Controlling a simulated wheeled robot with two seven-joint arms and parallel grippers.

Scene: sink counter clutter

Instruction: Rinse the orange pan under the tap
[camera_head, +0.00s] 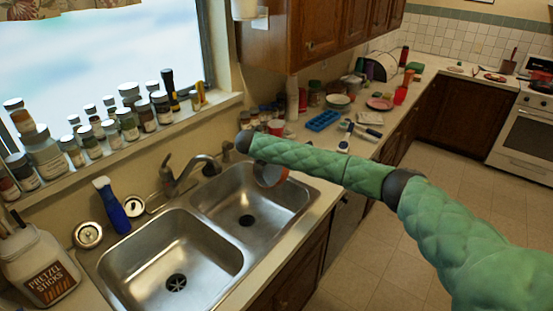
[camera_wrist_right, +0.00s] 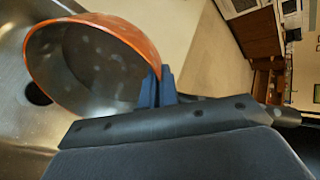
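The orange pan (camera_wrist_right: 143,42) fills the upper left of the right wrist view. Its grey inside shows pale spots. The blue fingers of my right gripper (camera_wrist_right: 156,88) meet at its near rim and appear shut on it. In the head view, a small part of the pan (camera_head: 268,175) shows below my green-sleeved right arm, over the right sink basin; the arm hides the rest and the gripper is hard to make out. The tap (camera_head: 178,178) stands behind the sink, its spout left of the pan and apart from it. I see no water running. My left gripper is not in view.
The double sink has a left basin (camera_head: 140,262) and a right basin (camera_head: 232,192), both empty-looking. A blue brush (camera_head: 112,208), a drain strainer (camera_head: 88,235) and a pretzel jar (camera_head: 45,268) stand left. Bottles line the sill. A blue tray (camera_head: 323,121) lies on the cluttered counter behind.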

